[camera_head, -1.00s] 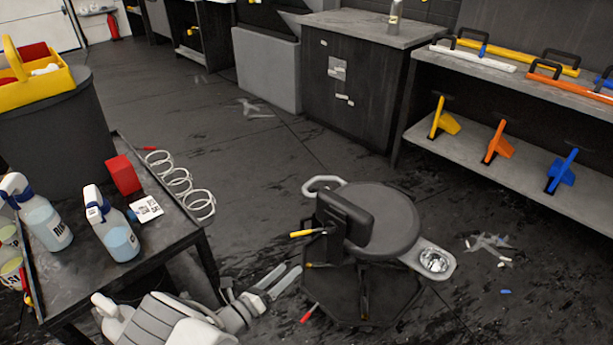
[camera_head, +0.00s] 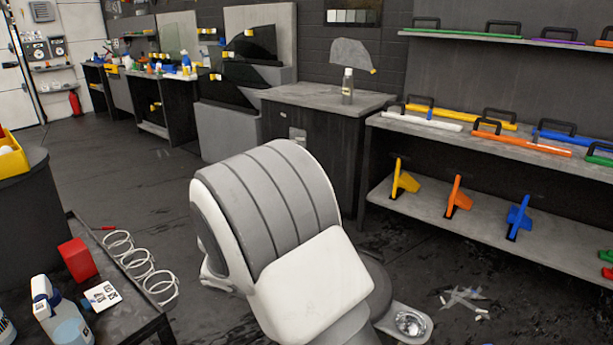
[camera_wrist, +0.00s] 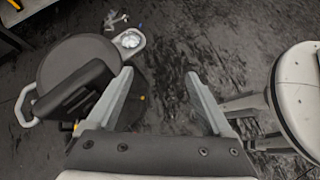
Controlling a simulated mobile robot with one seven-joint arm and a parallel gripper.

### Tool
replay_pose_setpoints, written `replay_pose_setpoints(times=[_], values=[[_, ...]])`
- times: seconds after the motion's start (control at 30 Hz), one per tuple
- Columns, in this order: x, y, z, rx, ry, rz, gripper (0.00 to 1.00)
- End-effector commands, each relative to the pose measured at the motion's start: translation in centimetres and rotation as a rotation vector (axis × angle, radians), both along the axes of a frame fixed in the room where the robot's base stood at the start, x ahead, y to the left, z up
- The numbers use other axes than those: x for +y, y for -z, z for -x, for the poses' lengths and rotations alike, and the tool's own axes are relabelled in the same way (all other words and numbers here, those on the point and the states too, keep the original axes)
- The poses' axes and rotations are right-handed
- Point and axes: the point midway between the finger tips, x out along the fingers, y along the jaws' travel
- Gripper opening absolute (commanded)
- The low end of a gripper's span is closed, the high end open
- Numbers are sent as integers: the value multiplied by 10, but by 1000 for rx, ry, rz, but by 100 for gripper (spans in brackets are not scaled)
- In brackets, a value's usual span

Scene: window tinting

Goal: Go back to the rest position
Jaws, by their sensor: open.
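My gripper (camera_wrist: 158,80) shows in the wrist view with its two fingers spread apart and nothing between them. It points down over the dark, scuffed floor. A black rolling stool (camera_wrist: 75,62) with a white curved handle and a side cup holder stands to the left of the fingers in that view. In the head view my arm's white and grey links fill the middle and hide most of the stool; only its cup-holder arm (camera_head: 408,322) and part of the seat show. The gripper itself is hidden in the head view.
A dark side table (camera_head: 140,322) at lower left holds a spray bottle (camera_head: 64,318), a red block (camera_head: 76,260) and white rings. A shelf unit (camera_head: 560,238) with squeegees stands at right. A cabinet (camera_head: 325,97) with a bottle is behind my arm. Scraps (camera_head: 464,298) lie on the floor.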

Motion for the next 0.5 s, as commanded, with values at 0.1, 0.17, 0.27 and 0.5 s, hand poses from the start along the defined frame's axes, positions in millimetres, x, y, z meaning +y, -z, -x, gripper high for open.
replay_pose_setpoints(times=[0.1, 0.17, 0.27, 0.5], values=[[-22, -29, 11, -69, 148, -133, 85], [-31, -41, 17, -103, 219, -196, 85], [-46, -61, 29, -165, 339, -298, 85], [-75, -105, 63, -324, 619, -533, 85]])
